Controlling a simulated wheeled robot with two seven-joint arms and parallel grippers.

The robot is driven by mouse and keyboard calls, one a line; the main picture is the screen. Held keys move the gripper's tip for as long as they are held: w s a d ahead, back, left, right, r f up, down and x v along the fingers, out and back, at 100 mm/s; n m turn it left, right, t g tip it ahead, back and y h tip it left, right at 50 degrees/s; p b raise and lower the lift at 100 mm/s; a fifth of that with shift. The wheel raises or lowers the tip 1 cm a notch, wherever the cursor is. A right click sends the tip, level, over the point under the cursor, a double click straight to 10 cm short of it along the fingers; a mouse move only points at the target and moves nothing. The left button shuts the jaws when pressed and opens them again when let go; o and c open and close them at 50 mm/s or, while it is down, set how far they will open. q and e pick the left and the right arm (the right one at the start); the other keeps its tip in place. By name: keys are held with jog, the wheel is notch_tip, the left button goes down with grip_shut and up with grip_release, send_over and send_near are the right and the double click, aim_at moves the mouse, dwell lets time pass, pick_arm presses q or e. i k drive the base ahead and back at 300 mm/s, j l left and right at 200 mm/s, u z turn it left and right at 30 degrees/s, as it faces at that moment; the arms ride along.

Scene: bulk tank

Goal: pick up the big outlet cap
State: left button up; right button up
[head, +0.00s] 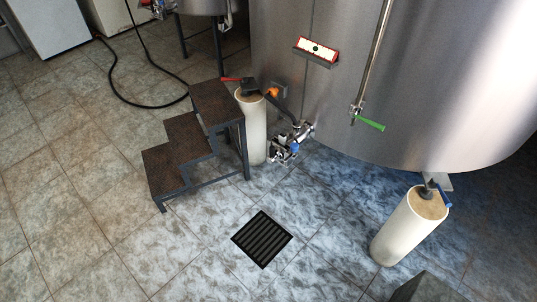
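The bulk tank's outlet fitting (289,141) sticks out low on the tank wall, near the picture's middle. It is shiny metal with a blue part. A round metal end shows at its lower left, but it is too small to tell whether this is the big outlet cap. No separate cap can be made out on the floor. Neither of my grippers is in view.
The large steel tank (350,105) stands on pale round legs, one at front right (408,228). Dark steps (190,135) stand left of the outlet. A black drain grate (262,239) lies in the tiled floor. A black hose (125,98) lies at upper left.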

aim_at(276, 152)
jog(key=i+j+z, duration=0.5)
jog(key=i+j, duration=0.3)
jog(key=i+j+z, duration=0.25)
jog(key=j, duration=0.35)
jog(key=i, duration=0.1)
